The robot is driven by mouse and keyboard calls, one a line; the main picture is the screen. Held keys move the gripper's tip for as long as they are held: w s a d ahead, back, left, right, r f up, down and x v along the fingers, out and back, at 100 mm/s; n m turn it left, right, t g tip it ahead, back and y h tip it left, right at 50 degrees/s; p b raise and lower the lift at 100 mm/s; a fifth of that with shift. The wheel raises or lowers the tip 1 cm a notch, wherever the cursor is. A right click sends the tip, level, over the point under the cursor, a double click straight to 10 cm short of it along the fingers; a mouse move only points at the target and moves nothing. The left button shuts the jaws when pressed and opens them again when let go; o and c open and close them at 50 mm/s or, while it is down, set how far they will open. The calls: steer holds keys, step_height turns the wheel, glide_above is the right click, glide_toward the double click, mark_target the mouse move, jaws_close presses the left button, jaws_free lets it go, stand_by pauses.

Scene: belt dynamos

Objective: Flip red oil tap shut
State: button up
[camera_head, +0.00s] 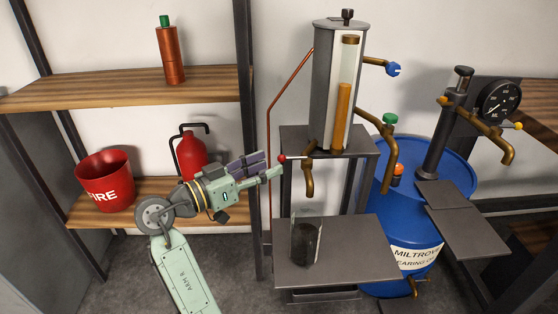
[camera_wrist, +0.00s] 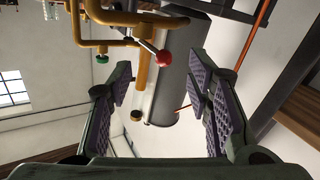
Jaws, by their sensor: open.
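The red oil tap has a red ball (camera_head: 282,158) on the end of a short lever, joined to a brass spout (camera_head: 309,178) at the base of the grey oil cylinder (camera_head: 324,85). In the head view the lever points left, toward my gripper. My gripper (camera_head: 268,166) is open and empty, with its fingertips just left of the red ball. In the wrist view the red ball (camera_wrist: 165,58) shows ahead, between the spread fingers of my gripper (camera_wrist: 162,80); contact is not visible. A glass jar (camera_head: 306,243) with dark contents stands below the spout.
A blue-handled tap (camera_head: 393,69) and a green-knobbed tap (camera_head: 390,119) are to the right. A thin copper pipe (camera_head: 286,85) runs left of the cylinder. A dark shelf post (camera_head: 248,110), a red extinguisher (camera_head: 191,157) and a fire bucket (camera_head: 105,180) are near my arm. A blue drum (camera_head: 415,220) stands right.

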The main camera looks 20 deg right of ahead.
steer(key=v, duration=0.6)
steer(key=shift+a, duration=0.25)
